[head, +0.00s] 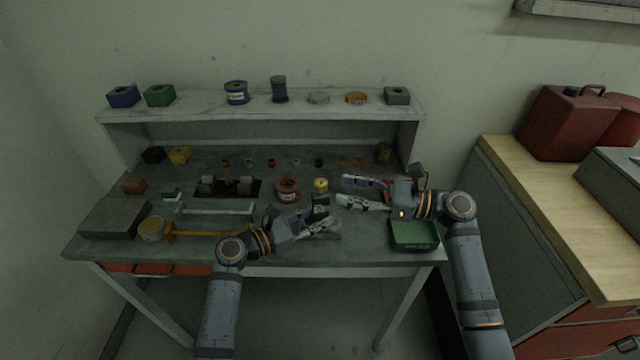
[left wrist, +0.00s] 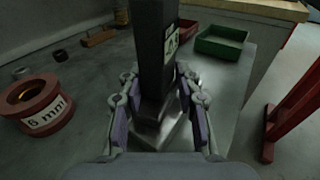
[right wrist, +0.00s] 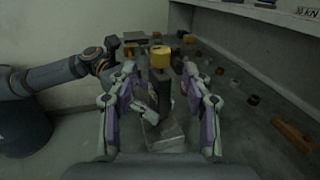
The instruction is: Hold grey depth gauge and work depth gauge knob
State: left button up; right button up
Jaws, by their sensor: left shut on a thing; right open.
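The grey depth gauge (head: 320,206) stands upright on the bench, a dark column on a pale metal base. Its column (left wrist: 152,45) fills the middle of the left wrist view, with a label on one side. My left gripper (head: 322,223) is shut on the column low down, a finger on each side. A yellow knob (head: 320,185) sits on top of the gauge; it also shows in the right wrist view (right wrist: 160,57). My right gripper (head: 341,190) is open, just right of the knob. Its fingers point at the knob, which appears between them without visible contact.
A red spool marked 6 mm (head: 287,190) stands left of the gauge. A green tray (head: 415,236) is at the bench's right front. A wrench-like bar (head: 215,208) and an orange tool (head: 195,233) lie left. The raised shelf (head: 200,107) runs along the back.

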aim_at(319, 185)
jog(key=x, duration=0.7)
jog(key=shift+a, duration=0.15)
grip_shut()
